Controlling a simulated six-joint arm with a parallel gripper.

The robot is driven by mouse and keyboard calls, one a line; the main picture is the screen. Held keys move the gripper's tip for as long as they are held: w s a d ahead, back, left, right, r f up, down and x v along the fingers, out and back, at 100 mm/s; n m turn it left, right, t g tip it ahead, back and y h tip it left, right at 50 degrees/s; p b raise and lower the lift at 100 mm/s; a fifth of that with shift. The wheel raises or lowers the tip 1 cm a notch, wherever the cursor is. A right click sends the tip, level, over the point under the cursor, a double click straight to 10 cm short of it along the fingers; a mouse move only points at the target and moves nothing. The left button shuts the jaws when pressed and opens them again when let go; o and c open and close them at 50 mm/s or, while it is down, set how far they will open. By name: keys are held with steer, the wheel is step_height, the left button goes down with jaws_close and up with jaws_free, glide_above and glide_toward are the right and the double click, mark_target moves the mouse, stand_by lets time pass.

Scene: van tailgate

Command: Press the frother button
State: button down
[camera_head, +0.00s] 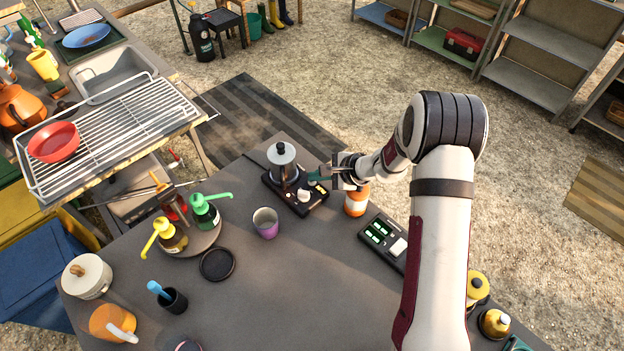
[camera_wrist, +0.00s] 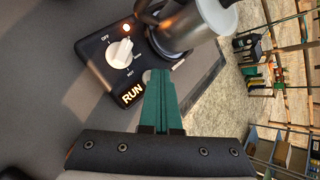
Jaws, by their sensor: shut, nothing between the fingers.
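The frother (camera_head: 283,160) stands near the far edge of the table, a metal jug with a black knob on its lid, on a black base (camera_head: 312,208). The wrist view shows the base (camera_wrist: 92,50) with a white dial (camera_wrist: 119,52) marked OFF and HOT, a glowing orange lamp (camera_wrist: 126,27) and a lit RUN label (camera_wrist: 131,93). A small pale round button (camera_wrist: 147,75) lies between the dial and the jug (camera_wrist: 190,28). My gripper (camera_head: 318,178) is shut and empty; its green fingertips (camera_wrist: 160,73) are right beside the button and partly cover it. I cannot tell whether they touch it.
An orange-and-white bottle (camera_head: 356,200) stands close under my wrist. A purple cup (camera_head: 265,222) and a round tray (camera_head: 190,240) of pump bottles are to the left. A black device with green displays (camera_head: 383,237) is to the right.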

steer(key=shift+r, duration=0.8)
step_height(320, 180, up, 5)
steer(key=shift+r, duration=0.1)
stand_by(0.8)
steer(key=s+r+n+g+h, duration=0.15)
steer(key=s+r+n, duration=0.35)
steer(key=s, duration=0.5)
steer(key=s+r+n+g, duration=0.2)
steer(key=s+r+g, duration=0.1)
steer(key=s+r, duration=0.6)
steer(key=s+d+f+n+h, duration=0.1)
steer(key=s+d+h, duration=0.1)
steer(key=s, duration=0.6)
steer(key=s+d+f+n+h, duration=0.1)
steer(key=s+d+n+h, duration=0.1)
steer(key=s+d, duration=0.3)
steer(key=s+g, duration=0.1)
steer(key=s, duration=0.3)
